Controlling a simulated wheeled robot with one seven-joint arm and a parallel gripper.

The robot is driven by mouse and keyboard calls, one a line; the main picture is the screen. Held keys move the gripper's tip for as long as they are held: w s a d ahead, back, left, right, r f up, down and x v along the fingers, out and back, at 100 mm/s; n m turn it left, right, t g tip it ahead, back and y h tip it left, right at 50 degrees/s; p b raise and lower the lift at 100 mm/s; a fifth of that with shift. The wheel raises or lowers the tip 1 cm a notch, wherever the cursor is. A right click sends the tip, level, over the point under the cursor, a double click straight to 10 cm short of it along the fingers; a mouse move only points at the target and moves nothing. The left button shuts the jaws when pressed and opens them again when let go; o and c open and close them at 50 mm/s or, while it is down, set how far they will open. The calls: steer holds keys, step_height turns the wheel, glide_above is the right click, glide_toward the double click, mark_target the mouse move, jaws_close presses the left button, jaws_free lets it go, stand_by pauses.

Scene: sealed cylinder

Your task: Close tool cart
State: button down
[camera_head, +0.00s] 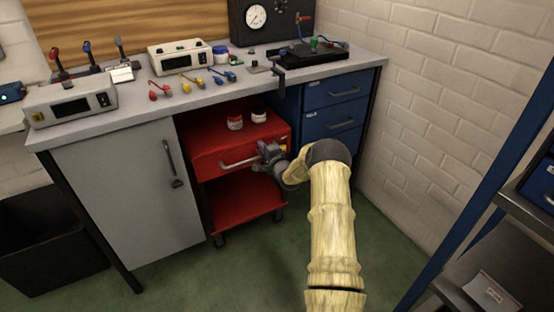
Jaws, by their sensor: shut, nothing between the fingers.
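The red tool cart (208,167) stands under the workbench, between the grey cabinet door and the blue drawers. Its upper drawer front has a light metal handle (240,162), and an open red shelf lies below. My gripper (262,158) is at the right end of the drawer front, close to the handle's right end. The fingers are small in this view, and contact with the cart cannot be made out. My arm covers the area right of the cart. How far out the drawer sits is hard to tell.
The workbench top (140,98) holds instruments and several coloured tools. A grey cabinet door (132,200) is left of the cart, blue drawers (335,92) right. A dark bin (45,240) stands at left, a blue-framed shelf (480,200) at right. Green floor in front is clear.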

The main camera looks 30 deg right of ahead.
steer(key=s+p, duration=0.1)
steer(key=s, duration=1)
steer(key=shift+d+p, duration=0.3)
steer(key=shift+d, duration=0.1)
steer(key=shift+a+f, duration=0.1)
